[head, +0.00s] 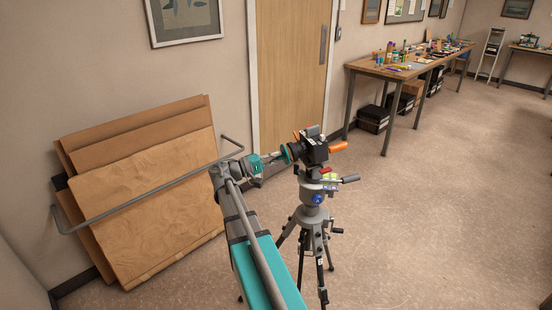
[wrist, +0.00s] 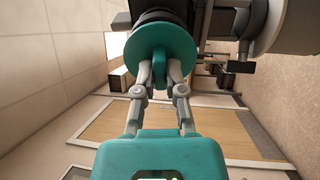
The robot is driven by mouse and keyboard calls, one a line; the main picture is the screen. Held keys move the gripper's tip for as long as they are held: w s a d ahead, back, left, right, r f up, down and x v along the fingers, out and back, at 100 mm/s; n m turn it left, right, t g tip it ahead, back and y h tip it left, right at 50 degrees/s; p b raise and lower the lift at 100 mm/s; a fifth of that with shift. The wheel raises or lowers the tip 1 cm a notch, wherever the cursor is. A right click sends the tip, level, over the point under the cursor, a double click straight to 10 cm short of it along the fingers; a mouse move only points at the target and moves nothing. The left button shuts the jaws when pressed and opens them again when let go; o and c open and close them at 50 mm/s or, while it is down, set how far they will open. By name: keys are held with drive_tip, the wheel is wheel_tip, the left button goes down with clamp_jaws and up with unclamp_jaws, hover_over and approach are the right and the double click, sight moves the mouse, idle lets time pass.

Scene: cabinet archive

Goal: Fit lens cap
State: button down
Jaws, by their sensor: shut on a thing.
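A black camera (head: 316,150) with a dark lens and an orange handle sits on top of a tripod (head: 313,225). A teal round lens cap (wrist: 172,42) with a raised grip tab stands at the front of the dark lens barrel (wrist: 160,15) in the wrist view. My gripper (wrist: 160,75) is shut on the cap's tab. In the head view the cap (head: 285,154) shows as a teal disc at the lens end, with my gripper (head: 272,160) on its left. I cannot tell whether the cap touches the lens or is seated.
The tripod legs spread on the open floor (head: 420,220). Large cardboard sheets (head: 150,190) lean on the left wall behind a grey rail. A wooden door (head: 290,70) is behind. A long table (head: 395,70) with many small items stands back right, dark boxes (head: 373,119) below.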

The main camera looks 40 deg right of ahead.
drive_tip(key=shift+s+d+r, duration=0.1)
drive_tip(key=shift+s+d, duration=0.15)
drive_tip(key=shift+d, duration=0.35)
idle(0.5)
drive_tip(key=c, duration=0.6)
unclamp_jaws()
drive_tip(key=shift+c, duration=0.2)
drive_tip(key=o, duration=0.5)
drive_tip(key=shift+w+a, duration=0.1)
drive_tip(key=shift+a, duration=0.05)
drive_tip(key=shift+b+v, duration=0.35)
drive_tip(key=shift+v, duration=2.45)
drive_tip(key=shift+a, duration=0.1)
